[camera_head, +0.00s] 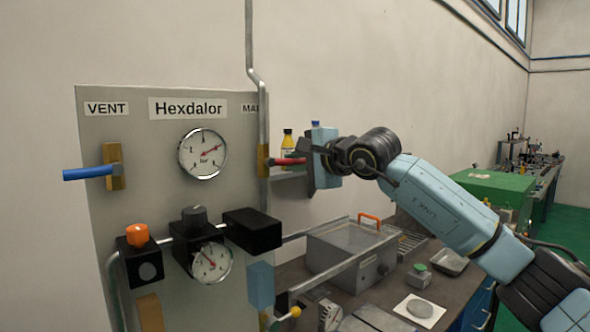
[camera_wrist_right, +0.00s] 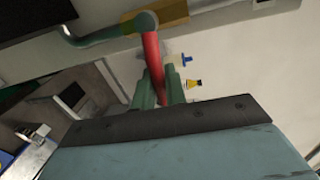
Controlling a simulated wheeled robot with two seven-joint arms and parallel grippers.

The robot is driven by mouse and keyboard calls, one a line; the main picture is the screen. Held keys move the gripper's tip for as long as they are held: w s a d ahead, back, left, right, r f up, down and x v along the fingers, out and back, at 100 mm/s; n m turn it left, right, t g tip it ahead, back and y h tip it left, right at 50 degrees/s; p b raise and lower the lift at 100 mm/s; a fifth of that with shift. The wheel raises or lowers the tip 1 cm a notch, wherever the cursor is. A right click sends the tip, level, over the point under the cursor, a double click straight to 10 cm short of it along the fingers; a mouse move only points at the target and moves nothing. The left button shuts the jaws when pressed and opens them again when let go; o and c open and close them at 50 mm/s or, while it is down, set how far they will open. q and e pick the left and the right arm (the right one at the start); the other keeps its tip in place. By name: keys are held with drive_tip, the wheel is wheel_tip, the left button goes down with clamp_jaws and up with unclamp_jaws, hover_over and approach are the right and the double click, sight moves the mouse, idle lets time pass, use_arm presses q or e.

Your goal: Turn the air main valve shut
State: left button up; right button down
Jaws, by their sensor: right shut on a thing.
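The red lever (camera_head: 287,162) of the valve beside the partly hidden "MA..." label (camera_head: 250,108) sticks out to the right, roughly level, from a brass body (camera_head: 263,160) on the vertical pipe. My right gripper (camera_head: 306,160) is shut on the red lever near its outer end. In the right wrist view the red lever (camera_wrist_right: 152,55) runs from its round pivot (camera_wrist_right: 146,21) down between the two green fingers of my gripper (camera_wrist_right: 160,88). The lever's end is hidden by the gripper. My left gripper is not in view.
A blue lever (camera_head: 88,173) under the "VENT" label juts left. Gauges (camera_head: 203,153), an orange knob (camera_head: 137,234) and black boxes (camera_head: 252,231) sit on the grey panel (camera_head: 150,140). Bottles (camera_head: 287,147) stand on a shelf behind my gripper. A cluttered bench (camera_head: 300,275) lies below.

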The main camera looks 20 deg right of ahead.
drive_tip(key=shift+r+n, duration=0.25)
drive_tip(key=shift+n, duration=0.15)
idle(0.3)
drive_tip(key=c, duration=1.5)
unclamp_jaws()
drive_tip(key=b+v, duration=0.3)
drive_tip(key=v, duration=1)
drive_tip(key=shift+s+r, duration=0.15)
drive_tip(key=shift+s, duration=0.05)
